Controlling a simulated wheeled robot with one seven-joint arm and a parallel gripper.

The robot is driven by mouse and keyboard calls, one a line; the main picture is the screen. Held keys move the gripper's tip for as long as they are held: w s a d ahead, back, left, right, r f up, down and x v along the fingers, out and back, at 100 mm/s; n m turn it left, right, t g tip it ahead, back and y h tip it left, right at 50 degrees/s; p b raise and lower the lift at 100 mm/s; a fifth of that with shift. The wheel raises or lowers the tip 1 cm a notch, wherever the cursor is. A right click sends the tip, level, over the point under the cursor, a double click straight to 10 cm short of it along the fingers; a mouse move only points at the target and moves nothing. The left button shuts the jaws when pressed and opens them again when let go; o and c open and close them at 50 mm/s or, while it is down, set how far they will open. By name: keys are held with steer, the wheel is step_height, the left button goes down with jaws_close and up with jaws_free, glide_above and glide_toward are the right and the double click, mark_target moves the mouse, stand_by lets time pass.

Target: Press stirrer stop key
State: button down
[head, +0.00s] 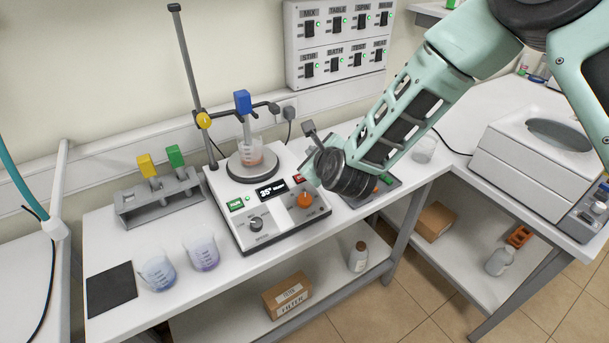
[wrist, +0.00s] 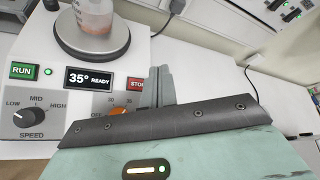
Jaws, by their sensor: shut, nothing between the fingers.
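The stirrer (head: 268,214) is a white hotplate unit with a dark front edge, standing on the bench. Its red STOP key (head: 298,178) is right of the display; in the wrist view the STOP key (wrist: 134,84) is partly hidden by my grey fingers. The green RUN key (wrist: 23,71) has a lit green lamp beside it, and the display (wrist: 90,79) reads 35° READY. My gripper (wrist: 158,76) is shut and empty, its fingertips close beside the STOP key. I cannot tell whether they touch it.
A beaker (head: 250,153) sits on the stirrer's plate under a blue-topped probe on a stand (head: 190,70). An orange knob (head: 304,199) is just below the STOP key. A switch panel (head: 336,42) hangs behind.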

steer(key=b, duration=0.4)
glide_above(305, 185)
steer(key=f, duration=0.5)
steer(key=s+f, duration=0.1)
steer(key=f, duration=0.1)
steer(key=shift+d+f, duration=0.15)
steer(key=shift+d, duration=0.15)
steer(key=shift+w+a+f+b, duration=0.2)
steer(key=shift+w+f+b, duration=0.1)
steer(key=shift+f+b, duration=0.3)
steer(key=shift+b, duration=0.35)
stand_by(0.6)
steer(key=shift+w+f+b, duration=0.1)
steer(key=shift+f+b, duration=0.2)
steer(key=shift+b, duration=0.15)
steer(key=shift+w+a+f+b, duration=0.1)
steer(key=shift+f+b, duration=0.3)
steer(key=shift+b, duration=0.1)
stand_by(0.7)
steer(key=shift+r, duration=0.1)
steer(key=shift+s+r, duration=0.25)
steer(key=shift+r, duration=0.45)
steer(key=shift+r+p, duration=0.15)
steer(key=shift+p, duration=0.15)
